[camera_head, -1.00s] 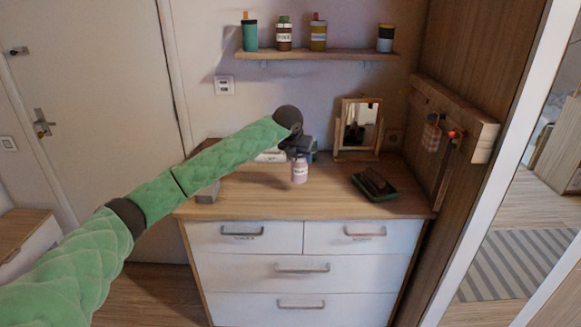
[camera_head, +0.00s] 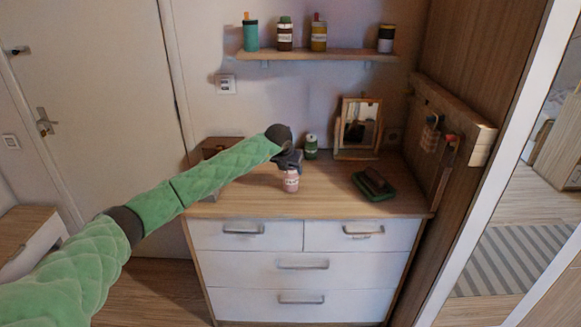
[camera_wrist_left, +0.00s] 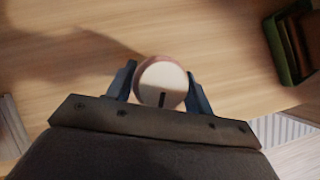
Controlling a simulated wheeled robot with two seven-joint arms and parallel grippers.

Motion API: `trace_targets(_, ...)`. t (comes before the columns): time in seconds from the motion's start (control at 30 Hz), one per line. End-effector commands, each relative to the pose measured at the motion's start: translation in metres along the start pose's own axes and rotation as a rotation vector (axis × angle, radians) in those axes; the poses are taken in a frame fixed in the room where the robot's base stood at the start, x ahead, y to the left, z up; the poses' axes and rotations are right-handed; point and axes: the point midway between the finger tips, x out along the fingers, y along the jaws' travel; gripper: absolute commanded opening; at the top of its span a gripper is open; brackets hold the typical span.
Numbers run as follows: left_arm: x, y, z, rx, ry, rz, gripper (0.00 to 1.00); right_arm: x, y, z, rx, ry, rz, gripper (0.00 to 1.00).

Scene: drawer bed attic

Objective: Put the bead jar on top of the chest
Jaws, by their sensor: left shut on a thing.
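The bead jar, a small pink jar with a pale label (camera_head: 291,183), is at the top of the chest of drawers (camera_head: 250,205), which has a wood top and white drawer fronts. My left gripper (camera_head: 291,168) is shut on the jar from above. In the left wrist view the jar's round pale lid (camera_wrist_left: 161,78) sits between the two blue-grey fingers (camera_wrist_left: 160,86). The jar looks upright. I cannot tell whether its base touches the wood. My right gripper is not in view.
On the chest top are a green jar (camera_head: 311,147), a mirror (camera_head: 358,128), a brown box (camera_head: 221,146) and a green tray (camera_head: 374,187) holding a dark item. A wall shelf (camera_head: 320,55) with several jars is above. The front middle is clear.

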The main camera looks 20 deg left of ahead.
Motion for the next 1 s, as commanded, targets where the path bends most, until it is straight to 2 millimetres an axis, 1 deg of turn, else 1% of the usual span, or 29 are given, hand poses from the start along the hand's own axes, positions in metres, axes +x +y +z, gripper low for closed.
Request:
trace_targets(0.13,0.0013,0.0001,-0.0006,0.000,0.000,0.000,0.26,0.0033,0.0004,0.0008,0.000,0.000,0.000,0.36)
trace_targets(0.4,0.0021,0.0002,-0.0012,0.000,0.000,0.001,0.26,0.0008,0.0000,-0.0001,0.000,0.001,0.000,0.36)
trace_targets(0.43,0.0020,0.0002,-0.0013,0.000,0.000,0.001,0.58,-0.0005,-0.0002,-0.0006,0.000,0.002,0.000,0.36)
trace_targets(0.47,0.0020,0.0002,-0.0013,0.000,0.000,0.001,0.64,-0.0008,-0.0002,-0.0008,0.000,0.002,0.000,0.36)
trace_targets(0.5,0.0020,0.0002,-0.0013,0.000,0.000,0.001,0.71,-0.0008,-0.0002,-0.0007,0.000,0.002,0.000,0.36)
trace_targets(0.53,0.0020,0.0002,-0.0013,0.000,0.000,0.001,0.74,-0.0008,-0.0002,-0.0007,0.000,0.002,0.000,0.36)
trace_targets(0.87,0.0010,0.0003,-0.0007,0.000,0.000,0.001,0.74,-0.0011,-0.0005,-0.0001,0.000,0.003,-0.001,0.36)
trace_targets(0.97,-0.0030,0.0006,-0.0012,0.000,-0.001,0.001,0.74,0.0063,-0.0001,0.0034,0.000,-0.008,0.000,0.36)
trace_targets(1.0,-0.0059,0.0010,-0.0014,0.000,0.000,0.002,0.74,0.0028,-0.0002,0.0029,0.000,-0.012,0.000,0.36)
